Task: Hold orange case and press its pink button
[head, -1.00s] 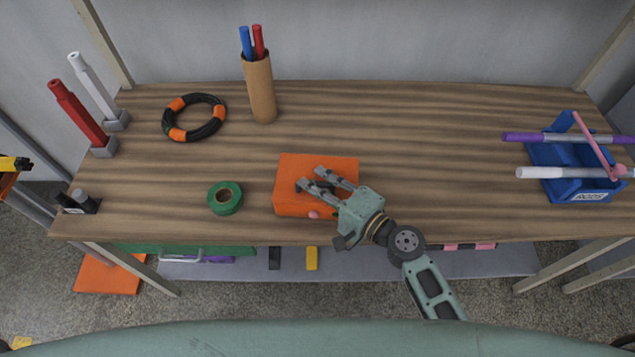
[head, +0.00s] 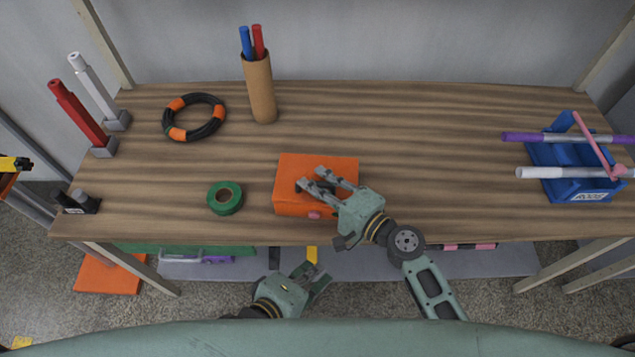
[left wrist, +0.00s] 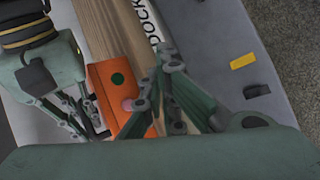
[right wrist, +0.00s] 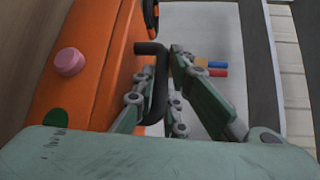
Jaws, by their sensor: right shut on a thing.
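The orange case (head: 290,175) lies on the table near its front edge. Its pink button (head: 314,215) is on the front side; it also shows in the right wrist view (right wrist: 69,62), beside a green dot. My right gripper (right wrist: 158,75) is shut on the case's black handle (right wrist: 158,98). In the head view my right gripper (head: 310,180) covers part of the case. My left gripper (head: 320,270) is below and in front of the table edge, apart from the case. In the left wrist view its fingers (left wrist: 162,70) look closed together and empty, beside the pink button (left wrist: 128,104).
A green tape roll (head: 211,197) is left of the case. A black and orange ring (head: 170,119) and a cardboard tube (head: 260,90) with markers stand behind. A blue bin (head: 575,190) with rods is at the right. A lower grey shelf (head: 390,263) runs under the table.

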